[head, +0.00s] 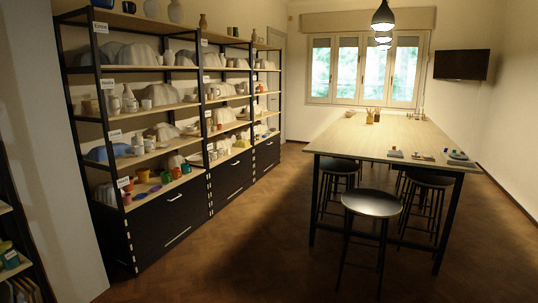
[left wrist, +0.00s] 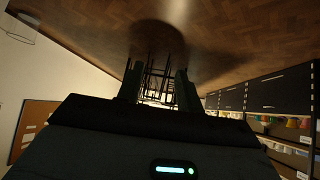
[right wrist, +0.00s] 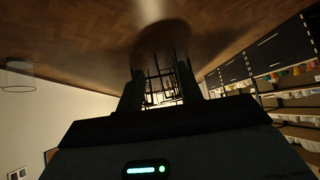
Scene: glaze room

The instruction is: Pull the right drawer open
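Three black drawer fronts run along the base of the shelving at the left of the head view. The right drawer (head: 266,155) is the farthest one, near the back wall, with a light handle; it looks shut. The middle drawer (head: 232,184) and the near left drawer (head: 168,227) also look shut. The black fronts show in the left wrist view (left wrist: 262,92) and the right wrist view (right wrist: 268,52). My left gripper (left wrist: 158,82) and my right gripper (right wrist: 160,82) are open and empty, with fingers apart, far from the drawers. Neither shows in the head view.
Shelves (head: 160,108) of pottery stand above the drawers. A long table (head: 385,133) with several stools, the nearest one (head: 371,204) in front, fills the right side. The brown floor (head: 262,220) between shelving and table is clear.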

